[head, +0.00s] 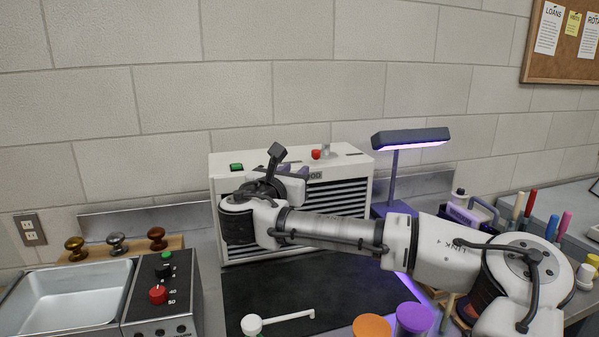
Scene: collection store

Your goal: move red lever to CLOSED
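A small red knob (316,154), which looks like the end of the red lever, shows on top of the white louvred unit (355,158), beside a short grey post (326,149). The rest of the lever and any CLOSED mark cannot be made out. My gripper (291,172) is in front of the unit's upper front, a little left of and below the red knob, and looks apart from it. My wrist hides most of the gripper. Its fingers are too hidden to tell whether they are open or shut.
My arm crosses the unit's front louvres. A purple-lit lamp (410,138) stands right of the unit. A control box (162,310) with a red dial and a metal basin (70,292) are at left. Orange (372,327) and purple (415,318) lids are at the front.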

